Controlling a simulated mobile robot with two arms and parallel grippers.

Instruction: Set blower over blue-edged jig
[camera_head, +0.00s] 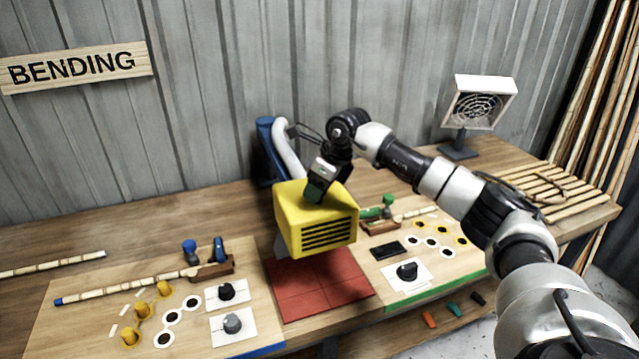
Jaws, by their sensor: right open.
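The yellow blower (318,232), with dark slots in its front, hangs above a red mat (335,285) between the two jigs. A white hose (288,145) and a blue post (266,140) stand behind it. The blue-edged jig (75,322) lies to the left. It bears a rattan pole (125,287), yellow pegs (142,310) and knobs. My right gripper (318,190) is at the top of the blower, with its jaws open. Whether its fingers touch the blower is hard to tell. My left gripper is out of view.
The green-edged jig (425,288) lies to the right, with a black knob (407,270) and a dark panel (387,249). A white fan (479,103) stands at the back right near a slatted rack (540,190). Rattan poles lean at the far right. Bench behind the blue-edged jig is mostly clear.

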